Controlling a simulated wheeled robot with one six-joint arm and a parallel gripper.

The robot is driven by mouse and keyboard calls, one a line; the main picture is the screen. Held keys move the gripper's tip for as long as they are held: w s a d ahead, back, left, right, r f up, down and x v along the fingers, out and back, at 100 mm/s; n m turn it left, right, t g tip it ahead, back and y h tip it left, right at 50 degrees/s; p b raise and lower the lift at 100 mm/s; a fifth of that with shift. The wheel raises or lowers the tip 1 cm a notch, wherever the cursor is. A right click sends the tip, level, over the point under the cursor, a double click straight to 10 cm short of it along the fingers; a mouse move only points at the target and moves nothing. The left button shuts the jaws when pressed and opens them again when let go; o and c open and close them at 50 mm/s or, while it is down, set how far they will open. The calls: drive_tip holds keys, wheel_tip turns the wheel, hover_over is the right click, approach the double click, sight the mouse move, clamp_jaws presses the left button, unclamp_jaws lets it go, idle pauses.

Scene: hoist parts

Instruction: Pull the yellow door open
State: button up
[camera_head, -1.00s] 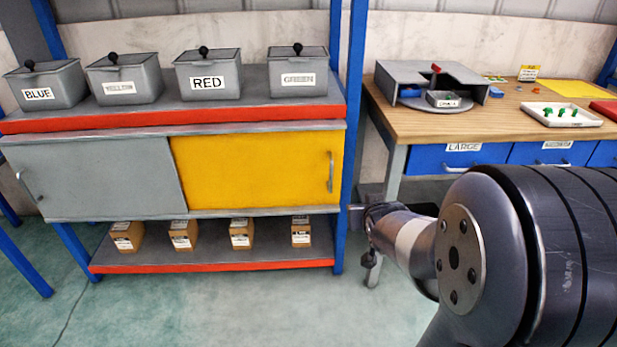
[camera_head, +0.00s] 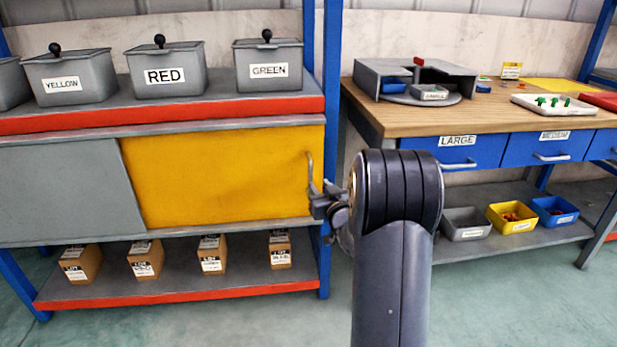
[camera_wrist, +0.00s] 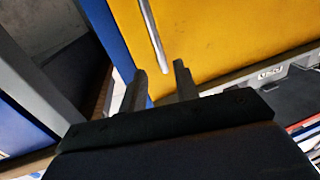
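The yellow door (camera_head: 215,178) is a flat sliding panel in the shelf cabinet, to the right of a grey door (camera_head: 60,192). A thin metal bar handle (camera_head: 309,172) stands upright near its right edge. In the wrist view the yellow door (camera_wrist: 215,35) fills the upper right and the handle (camera_wrist: 153,36) runs down toward my gripper. My gripper (camera_head: 322,198) is beside the handle's lower end in the head view. In the wrist view my gripper's two fingers (camera_wrist: 160,82) stand apart with a gap between them, and the handle's end is just beyond the tips. I cannot tell whether they touch.
Grey bins labelled YELLOW (camera_head: 68,78), RED (camera_head: 167,72) and GREEN (camera_head: 268,66) stand on the shelf above. Several cardboard boxes (camera_head: 145,259) sit below. A blue post (camera_head: 331,100) is right of the door, and a wooden workbench (camera_head: 400,118) stands further right.

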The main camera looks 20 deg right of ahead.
sight(311, 175)
drive_tip(key=w, duration=0.2)
drive_tip(key=w+b, duration=0.1)
drive_tip(key=w, duration=0.5)
drive_tip(key=shift+w+d, duration=0.15)
drive_tip(key=shift+d, duration=0.2)
drive_tip(key=shift+c, duration=0.5)
clamp_jaws()
